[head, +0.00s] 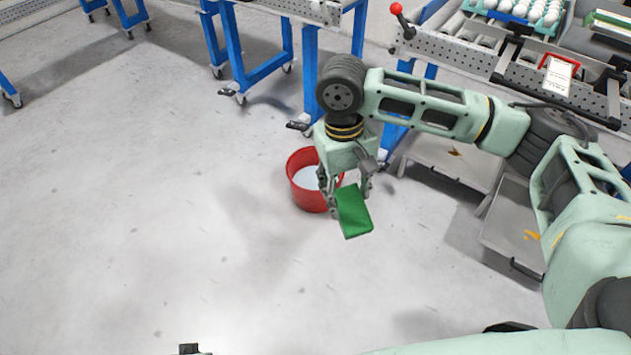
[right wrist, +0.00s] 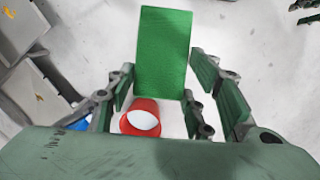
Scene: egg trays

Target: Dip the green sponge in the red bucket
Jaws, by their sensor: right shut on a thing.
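My right gripper (head: 349,190) points down and is shut on the green sponge (head: 354,212). The sponge is a flat green block, tilted in the head view. In the right wrist view the sponge (right wrist: 163,50) sticks out beyond the fingers of the gripper (right wrist: 162,88). The red bucket (head: 307,199) stands on the floor, with a pale inside. In the head view the gripper and sponge overlap its right edge and hide part of it. My left gripper is not seen.
Blue-legged wheeled tables (head: 243,72) stand behind the bucket. A grey workbench with an egg tray (head: 540,22) is at the upper right. Grey low boxes (head: 456,166) lie right of my gripper. The floor (head: 130,200) to the left is clear.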

